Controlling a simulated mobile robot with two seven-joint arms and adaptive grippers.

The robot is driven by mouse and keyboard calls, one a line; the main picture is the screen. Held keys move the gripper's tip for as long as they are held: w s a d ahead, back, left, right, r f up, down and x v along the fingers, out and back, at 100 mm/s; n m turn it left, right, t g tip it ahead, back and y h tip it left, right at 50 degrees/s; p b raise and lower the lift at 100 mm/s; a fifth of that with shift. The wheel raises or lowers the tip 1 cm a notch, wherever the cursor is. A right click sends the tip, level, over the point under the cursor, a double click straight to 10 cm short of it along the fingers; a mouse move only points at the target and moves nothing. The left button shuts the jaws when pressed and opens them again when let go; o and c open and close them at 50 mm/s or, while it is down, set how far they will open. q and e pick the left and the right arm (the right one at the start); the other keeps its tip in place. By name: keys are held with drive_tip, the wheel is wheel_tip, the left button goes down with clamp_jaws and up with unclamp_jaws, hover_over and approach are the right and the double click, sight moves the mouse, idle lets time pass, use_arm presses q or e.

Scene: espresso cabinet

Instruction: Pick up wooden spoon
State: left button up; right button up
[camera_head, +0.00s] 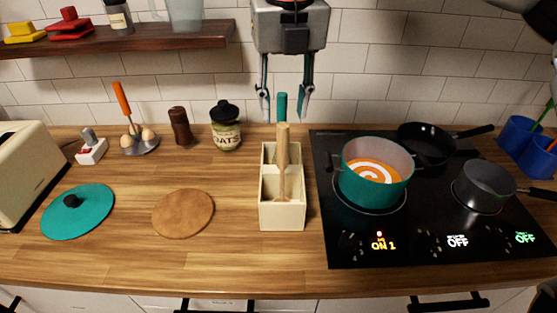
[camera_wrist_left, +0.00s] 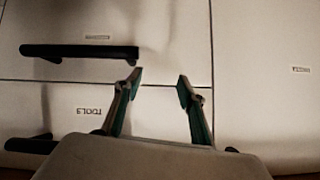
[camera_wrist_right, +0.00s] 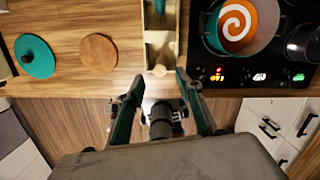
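A wooden utensil with a round handle end, likely the wooden spoon (camera_head: 283,150), stands handle up in the front compartment of a cream holder (camera_head: 283,218). Its lower end is hidden. The handle end also shows in the right wrist view (camera_wrist_right: 159,71), just beyond the gap between my right fingertips. A teal-handled utensil (camera_head: 282,104) stands behind it. My right gripper (camera_head: 285,117) points down, open and empty, above the holder; its fingers also show in the right wrist view (camera_wrist_right: 160,82). My left gripper (camera_wrist_left: 160,82) is open and empty before the cabinet fronts.
A teal pot (camera_head: 348,188) with orange soup stands right of the holder on the black cooktop (camera_head: 335,245), whose display reads ON 1. A round wooden board (camera_head: 183,212) and teal lid (camera_head: 78,212) lie left. The counter between board and holder is clear. Drawer handles (camera_wrist_left: 80,51) face my left gripper.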

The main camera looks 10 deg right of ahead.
sight(283, 135)
drive_tip(key=shift+f, duration=0.7)
drive_tip(key=shift+f+b, duration=0.35)
drive_tip(key=shift+f, duration=0.25)
drive_tip(key=f, duration=0.1)
drive_tip(key=f+b, duration=0.1)
drive_tip(key=f, duration=0.1)
drive_tip(key=f+b, duration=0.1)
drive_tip(key=shift+w+f, duration=0.2)
drive_tip(key=shift+w, duration=0.2)
drive_tip(key=shift+w+f, duration=0.1)
drive_tip(key=shift+f, duration=0.1)
drive_tip(key=c, duration=1)
use_arm(q)
drive_tip(key=shift+w+d+f+h, duration=0.15)
drive_tip(key=shift+w+d+h, duration=0.05)
drive_tip(key=shift+d, duration=0.4)
drive_tip(key=shift+w+d+f+h, duration=0.1)
drive_tip(key=shift+w+d+h, duration=0.1)
drive_tip(key=shift+d, duration=0.35)
use_arm(e)
clamp_jaws()
